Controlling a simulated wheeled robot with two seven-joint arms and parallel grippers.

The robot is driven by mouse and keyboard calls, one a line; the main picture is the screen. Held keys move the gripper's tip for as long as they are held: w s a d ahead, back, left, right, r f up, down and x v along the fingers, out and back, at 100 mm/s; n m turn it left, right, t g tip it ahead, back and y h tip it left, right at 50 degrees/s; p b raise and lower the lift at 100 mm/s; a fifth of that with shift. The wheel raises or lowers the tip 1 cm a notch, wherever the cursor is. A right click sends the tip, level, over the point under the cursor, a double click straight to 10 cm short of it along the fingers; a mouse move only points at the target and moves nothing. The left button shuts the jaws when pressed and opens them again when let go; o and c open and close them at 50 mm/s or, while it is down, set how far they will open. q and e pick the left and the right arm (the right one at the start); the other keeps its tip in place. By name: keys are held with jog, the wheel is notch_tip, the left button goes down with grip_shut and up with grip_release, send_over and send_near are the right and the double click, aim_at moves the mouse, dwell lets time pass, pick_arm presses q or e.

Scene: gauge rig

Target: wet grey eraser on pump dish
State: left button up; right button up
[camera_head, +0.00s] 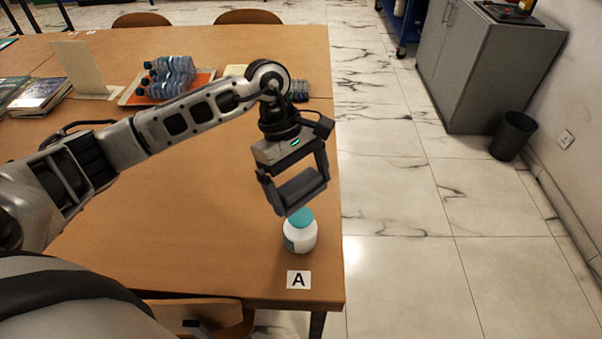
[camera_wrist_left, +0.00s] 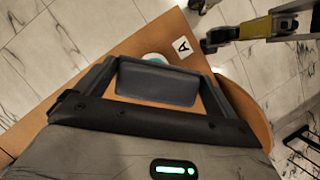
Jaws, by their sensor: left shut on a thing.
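My left gripper (camera_head: 296,187) is shut on the grey eraser (camera_head: 302,192), a dark grey slab held between its two fingers. The eraser also shows in the left wrist view (camera_wrist_left: 155,85). The pump dish (camera_head: 299,238) is a white bottle-like body with a teal top, upright near the table's front right corner. The eraser is above it and overlaps its top in the head view; I cannot tell whether they touch. In the left wrist view only a sliver of the dish (camera_wrist_left: 153,57) shows past the eraser. My right gripper (camera_wrist_left: 208,38) is partly visible there; its jaws are unclear.
A card marked A (camera_head: 298,280) lies in front of the dish on the wooden table (camera_head: 200,220). A tray (camera_head: 128,97) with several bottles, books (camera_head: 38,95) and an upright board (camera_head: 80,66) are farther back. The table's right edge is close to the dish.

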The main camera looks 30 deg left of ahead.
pick_arm(q)
jog(key=b, duration=0.2)
send_over(306, 221)
jog(key=a, duration=0.1)
jog(key=f, duration=0.5)
jog(key=shift+w+a, duration=0.2)
jog(key=shift+w, duration=0.05)
jog(key=shift+f, duration=0.45)
pick_arm(e)
jog(key=shift+w+a+f, duration=0.25)
jog(key=shift+a+f, duration=0.05)
jog(key=shift+f, duration=0.1)
jog(key=shift+s, duration=0.1)
pick_arm(q)
jog(key=shift+f+b, duration=0.45)
jog(key=shift+b, duration=0.1)
pick_arm(e)
jog(key=shift+d+f, duration=0.15)
jog(key=shift+f, duration=0.45)
